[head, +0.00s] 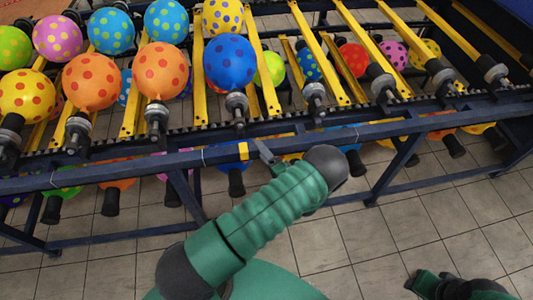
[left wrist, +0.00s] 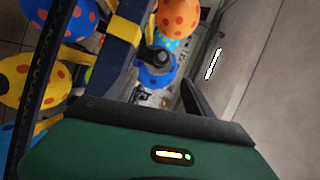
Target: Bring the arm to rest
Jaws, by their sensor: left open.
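My left arm (head: 265,215), green with dark joints, reaches from the bottom of the head view up toward the front rail of the balloon machine. My left gripper (head: 265,154) shows only in part beside its dark wrist, close to the blue rail. It is open, and I see nothing held. In the left wrist view its green housing (left wrist: 150,150) fills the bottom, and a dark finger (left wrist: 191,100) points up. A green and dark part of my right arm (head: 455,287) shows at the bottom right; its jaws cannot be made out.
The blue front rail (head: 100,172) of the machine runs across the view. Spotted balloons, including a blue one (head: 230,62) and an orange one (head: 160,71), sit on it among yellow bars. More balloons hang below. The tiled floor (head: 420,225) is clear at the lower right.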

